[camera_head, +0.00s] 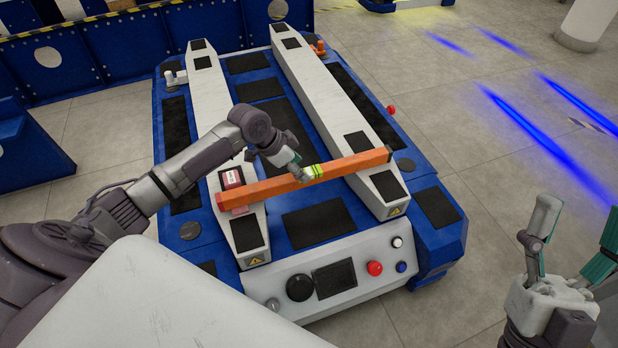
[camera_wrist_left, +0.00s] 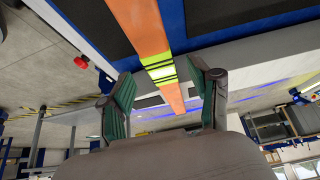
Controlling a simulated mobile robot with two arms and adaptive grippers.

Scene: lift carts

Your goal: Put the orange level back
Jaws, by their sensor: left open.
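The orange level (camera_head: 262,192) is a long orange bar with a yellow-green band near its middle. In the head view it lies across the two white rails of the blue cart. My left gripper (camera_head: 298,172) is at the band, with the wrist coming from behind the bar. In the left wrist view the level (camera_wrist_left: 140,25) runs down between the spread fingers of my left gripper (camera_wrist_left: 161,82), which is open; I cannot tell whether a finger touches it. My right gripper (camera_head: 572,240) is open and empty over the floor at the lower right.
The blue cart (camera_head: 452,235) has white rails (camera_head: 325,90), black pads and a front control panel (camera_head: 378,258) with a red button (camera_head: 375,268). Blue racks stand behind and left. The floor at right is clear.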

